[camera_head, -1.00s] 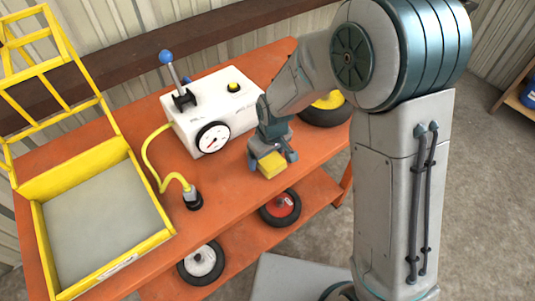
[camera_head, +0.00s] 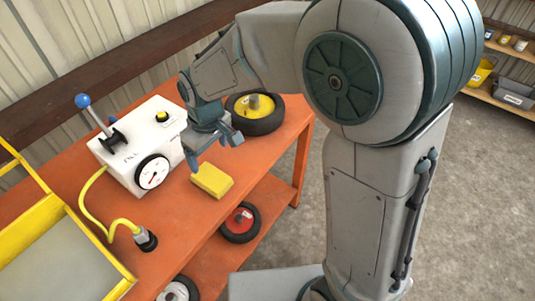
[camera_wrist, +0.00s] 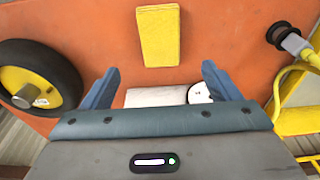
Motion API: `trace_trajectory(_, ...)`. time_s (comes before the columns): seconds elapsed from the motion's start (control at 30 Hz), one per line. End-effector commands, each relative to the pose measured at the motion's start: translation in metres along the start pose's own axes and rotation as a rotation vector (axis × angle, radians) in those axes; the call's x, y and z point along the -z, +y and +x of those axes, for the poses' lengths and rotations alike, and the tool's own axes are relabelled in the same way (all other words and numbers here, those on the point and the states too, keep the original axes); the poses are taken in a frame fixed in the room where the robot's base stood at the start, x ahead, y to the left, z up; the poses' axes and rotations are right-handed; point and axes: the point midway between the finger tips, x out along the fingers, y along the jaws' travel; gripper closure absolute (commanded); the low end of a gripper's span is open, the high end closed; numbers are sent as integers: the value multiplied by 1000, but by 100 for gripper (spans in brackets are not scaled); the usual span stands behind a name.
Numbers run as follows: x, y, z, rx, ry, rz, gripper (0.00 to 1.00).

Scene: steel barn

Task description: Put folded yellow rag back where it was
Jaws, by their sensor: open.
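The folded yellow rag (camera_head: 211,180) lies on the orange table top (camera_head: 190,215), near its front edge in the head view. In the wrist view the rag (camera_wrist: 158,36) lies beyond my fingertips, roughly centred between them. My gripper (camera_head: 213,149) is open and empty, above and behind the rag in the head view, apart from it. In the wrist view the two blue fingers of my gripper (camera_wrist: 160,88) stand wide apart with nothing between them touching.
A white box with a gauge (camera_head: 140,145) and a blue-knobbed lever stands left of my gripper. A yellow-hubbed wheel (camera_head: 256,113) lies behind on the table. A hose fitting (camera_head: 145,240) stands front left, near a yellow-framed tray (camera_head: 120,286). More wheels (camera_head: 239,222) lie on the lower shelf.

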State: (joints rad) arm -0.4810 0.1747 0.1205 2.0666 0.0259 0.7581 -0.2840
Motion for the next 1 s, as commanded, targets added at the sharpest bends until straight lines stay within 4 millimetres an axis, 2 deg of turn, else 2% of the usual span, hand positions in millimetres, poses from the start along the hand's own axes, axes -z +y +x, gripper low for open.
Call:
trace_trajectory(0.17, -14, 13, -12, -15, 7, 53, 17)
trace_trajectory(0.27, -42, 34, -31, -42, 18, 154, 17)
trace_trajectory(0.4, -102, 62, -63, -88, 37, 355, 17)
trace_trajectory(0.5, -147, 72, -80, -117, 51, 503, 17)
trace_trajectory(0.6, -187, 76, -91, -141, 67, 639, 17)
trace_trajectory(0.7, -218, 75, -98, -158, 80, 747, 17)
trace_trajectory(0.83, -243, 72, -101, -169, 91, 835, 17)
trace_trajectory(1.0, -252, 70, -101, -172, 93, 869, 17)
